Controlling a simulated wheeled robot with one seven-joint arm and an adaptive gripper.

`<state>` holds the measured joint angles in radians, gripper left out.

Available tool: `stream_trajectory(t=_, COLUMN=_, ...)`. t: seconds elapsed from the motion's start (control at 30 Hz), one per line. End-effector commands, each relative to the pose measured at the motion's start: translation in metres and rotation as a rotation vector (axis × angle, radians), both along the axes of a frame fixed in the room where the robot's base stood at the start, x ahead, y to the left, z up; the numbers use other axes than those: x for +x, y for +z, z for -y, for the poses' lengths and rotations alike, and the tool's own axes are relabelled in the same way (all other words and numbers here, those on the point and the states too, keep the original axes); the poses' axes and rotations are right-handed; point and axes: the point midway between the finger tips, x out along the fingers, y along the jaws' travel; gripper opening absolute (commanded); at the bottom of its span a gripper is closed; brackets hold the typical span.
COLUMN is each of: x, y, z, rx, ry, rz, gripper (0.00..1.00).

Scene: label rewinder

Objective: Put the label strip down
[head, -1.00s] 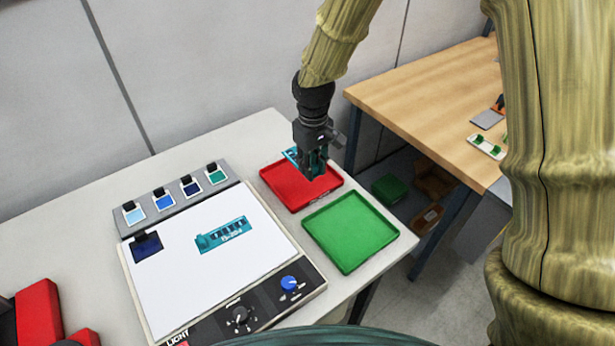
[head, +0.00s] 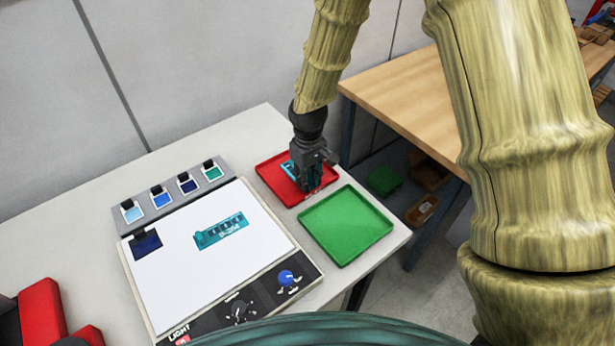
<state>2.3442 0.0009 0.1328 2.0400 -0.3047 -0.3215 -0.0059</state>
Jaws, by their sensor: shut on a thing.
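My gripper (head: 312,183) points down over the red tray (head: 272,170) and is shut on a teal label strip (head: 288,170). Only the strip's left end shows beside the fingers; the rest is hidden behind the gripper. The strip is at or just above the tray floor; I cannot tell if it touches. A second teal strip (head: 221,231) with dark square marks lies flat on the white light panel (head: 190,275).
A grey rack with several colour swatches (head: 161,199) lies behind the panel. Knobs (head: 286,278) line the panel's front. A wooden bench (head: 410,95) stands behind right.

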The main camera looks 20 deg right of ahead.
Motion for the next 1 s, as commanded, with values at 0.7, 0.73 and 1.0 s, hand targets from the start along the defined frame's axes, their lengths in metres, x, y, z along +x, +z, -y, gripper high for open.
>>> stream_trajectory(t=0.7, x=0.000, y=-0.001, z=0.000, rx=0.000, ry=0.000, rz=0.000, gripper=0.46)
stream_trajectory(t=0.73, x=0.000, y=0.000, z=0.000, rx=0.000, ry=0.000, rz=0.001, gripper=0.46)
stream_trajectory(t=1.0, x=0.001, y=0.020, z=0.000, rx=0.001, ry=-0.001, rz=0.004, gripper=0.46)
